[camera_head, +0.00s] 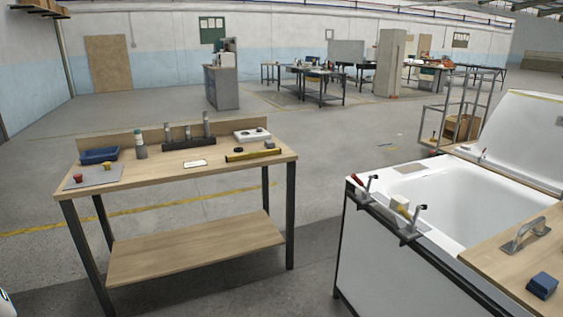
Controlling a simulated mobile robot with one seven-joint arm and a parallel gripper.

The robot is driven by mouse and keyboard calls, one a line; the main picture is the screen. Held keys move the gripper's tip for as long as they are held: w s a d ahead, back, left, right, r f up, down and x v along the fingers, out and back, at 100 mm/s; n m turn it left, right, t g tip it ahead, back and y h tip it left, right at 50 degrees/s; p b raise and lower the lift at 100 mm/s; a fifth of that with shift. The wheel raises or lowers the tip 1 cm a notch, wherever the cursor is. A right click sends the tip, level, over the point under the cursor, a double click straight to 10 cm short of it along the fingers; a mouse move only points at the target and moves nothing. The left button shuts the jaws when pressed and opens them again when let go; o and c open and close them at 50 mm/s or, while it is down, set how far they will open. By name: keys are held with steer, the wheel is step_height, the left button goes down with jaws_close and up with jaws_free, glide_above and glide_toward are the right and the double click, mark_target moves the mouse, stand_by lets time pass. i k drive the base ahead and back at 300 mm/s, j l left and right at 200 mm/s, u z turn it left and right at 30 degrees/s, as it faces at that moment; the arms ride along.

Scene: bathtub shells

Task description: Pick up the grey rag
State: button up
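I cannot pick out a grey rag with certainty. A flat grey sheet (95,177) lies at the left end of the wooden workbench (225,164), with a small red item and a small yellow item on it. A small dark grey block-like item (269,144) lies at the bench's right end. A flat grey-brown patch (425,168) lies on the far rim of the white bathtub shell (463,217). My gripper is not in view.
The bench also holds a blue tray (99,155), a bottle (140,146), a rack of grey cylinders (188,144) and a yellow level (253,155). Clamps (413,216) stand on the tub's near edge. A blue block (541,285) lies on a board at right. Floor between bench and tub is clear.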

mark_target(269, 144)
steer(key=i, duration=0.55)
steer(key=i+z, duration=0.1)
steer(key=i, duration=0.5)
steer(key=i+j+z, duration=0.1)
steer(key=i, duration=0.45)
steer(key=i+j, duration=0.15)
steer(key=i, duration=0.4)
steer(key=i+j+z, duration=0.1)
steer(key=i, duration=0.45)
steer(key=i+j, duration=0.2)
steer(key=i, duration=0.35)
steer(key=l+z, duration=0.05)
